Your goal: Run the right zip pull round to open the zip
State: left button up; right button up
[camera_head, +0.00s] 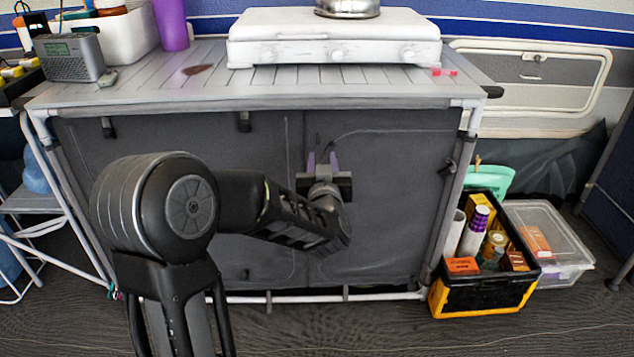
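The grey fabric front (385,220) hangs below the camp kitchen's slatted top. A thin zip line (390,131) curves from near my gripper up and right across the right panel, which looks closed. My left gripper (322,160) is in front of the panel, near the left end of this curve. Its two purple-tipped fingers point up and stand apart, with nothing clearly visible between them. I cannot make out the right zip pull; the gripper may hide it. I cannot tell whether the fingers touch the fabric. My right gripper is out of view.
A white stove (335,45) stands on the slatted top (150,82), with a radio (70,58) at the left. A black and yellow crate (485,295) and a clear box (560,235) stand on the floor at the right. A pale frame leg (455,200) bounds the panel.

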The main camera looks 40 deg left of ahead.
aim_at(318, 142)
pick_arm(q)
jog(key=shift+s+a+r, duration=0.2)
jog(key=shift+s+r, duration=0.15)
jog(key=shift+s, duration=0.05)
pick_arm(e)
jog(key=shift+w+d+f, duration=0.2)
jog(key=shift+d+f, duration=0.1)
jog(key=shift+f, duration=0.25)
pick_arm(q)
jog(key=shift+w, duration=0.1)
